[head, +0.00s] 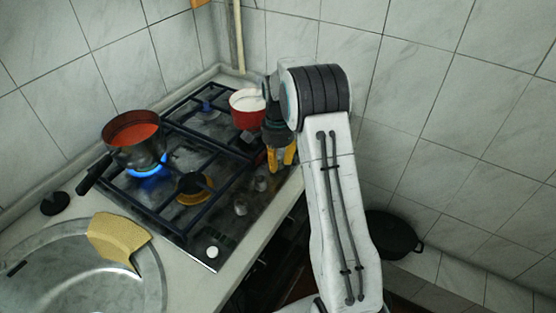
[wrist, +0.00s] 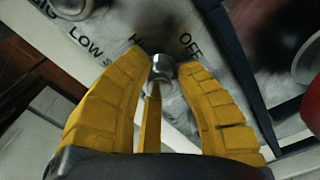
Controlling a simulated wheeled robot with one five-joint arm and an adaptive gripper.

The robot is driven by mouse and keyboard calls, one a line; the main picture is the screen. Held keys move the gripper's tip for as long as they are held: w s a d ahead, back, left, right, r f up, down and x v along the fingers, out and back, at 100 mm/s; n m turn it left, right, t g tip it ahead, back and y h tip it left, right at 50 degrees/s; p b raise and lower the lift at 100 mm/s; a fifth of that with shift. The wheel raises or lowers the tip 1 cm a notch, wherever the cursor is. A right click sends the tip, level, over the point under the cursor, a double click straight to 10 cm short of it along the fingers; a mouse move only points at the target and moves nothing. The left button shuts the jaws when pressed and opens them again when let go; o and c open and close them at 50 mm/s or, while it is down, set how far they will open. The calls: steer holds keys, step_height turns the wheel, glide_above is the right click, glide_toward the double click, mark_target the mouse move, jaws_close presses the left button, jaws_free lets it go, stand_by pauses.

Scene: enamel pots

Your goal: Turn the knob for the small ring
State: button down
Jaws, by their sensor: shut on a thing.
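My gripper (head: 281,160) is at the right front of the black gas hob (head: 225,225), pointing down. In the wrist view its yellow fingers (wrist: 164,60) are shut on a small silver knob (wrist: 163,71). The letters LOW and OFF show on the panel around this knob; another mark is partly covered by a finger. Another knob (wrist: 70,6) at the top left of the wrist view sits beside the word BIG. I cannot read which ring the held knob serves.
An orange-filled pot (head: 119,141) stands over a blue flame (head: 148,172) at the left. A red pot (head: 241,120) with white contents stands at the back right, close to my arm. An empty brass-coloured ring (head: 194,198) is in front.

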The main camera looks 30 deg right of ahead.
stand_by(0.4)
steer(key=c, duration=0.8)
jaws_free()
step_height(320, 180, up, 12)
stand_by(0.6)
